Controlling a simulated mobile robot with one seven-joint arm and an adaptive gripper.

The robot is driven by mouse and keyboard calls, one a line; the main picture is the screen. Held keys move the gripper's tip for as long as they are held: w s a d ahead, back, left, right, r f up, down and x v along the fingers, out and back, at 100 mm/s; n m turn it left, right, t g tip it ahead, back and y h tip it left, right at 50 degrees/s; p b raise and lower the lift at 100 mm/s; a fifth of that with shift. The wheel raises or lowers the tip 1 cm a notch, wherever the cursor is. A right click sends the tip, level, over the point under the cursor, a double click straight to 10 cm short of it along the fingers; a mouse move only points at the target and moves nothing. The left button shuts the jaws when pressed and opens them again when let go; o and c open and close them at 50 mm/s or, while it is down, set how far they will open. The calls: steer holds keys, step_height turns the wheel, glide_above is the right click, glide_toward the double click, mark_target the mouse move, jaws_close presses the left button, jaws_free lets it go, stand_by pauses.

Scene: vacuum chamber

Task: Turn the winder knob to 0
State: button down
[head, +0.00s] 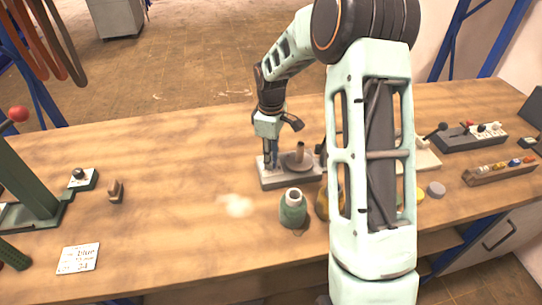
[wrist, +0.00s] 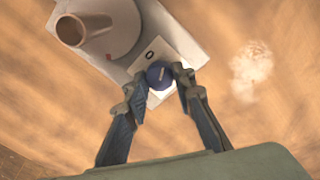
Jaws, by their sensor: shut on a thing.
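The winder has a pale rectangular base (head: 283,181) on the table, with a grey round plate and a brown spindle (head: 300,153). In the wrist view the base (wrist: 188,45) carries a dark blue round winder knob (wrist: 158,76) with a short light pointer line. A black 0 mark (wrist: 149,56) is printed just above the knob there. My gripper (head: 270,160) is over the left end of the base. In the wrist view its two fingers (wrist: 160,83) are closed on either side of the knob. In the head view the knob is hidden by the gripper.
A green spool (head: 293,208) stands in front of the winder, with a yellow spool (head: 322,203) partly behind my arm. A switch box (head: 80,179), a wooden piece (head: 115,190) and a written card (head: 78,258) lie left. A power strip (head: 470,137) and a rack (head: 500,172) are right.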

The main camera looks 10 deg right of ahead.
steer(key=n+p, duration=0.1)
steer(key=n, duration=0.4)
steer(key=shift+r+n, duration=0.15)
steer(key=shift+n, duration=0.15)
steer(key=shift+n+p, duration=0.85)
steer(key=shift+n, duration=0.95)
steer(key=c, duration=1.6)
jaws_free()
step_height(320, 180, up, 12)
steer(key=shift+f, duration=0.1)
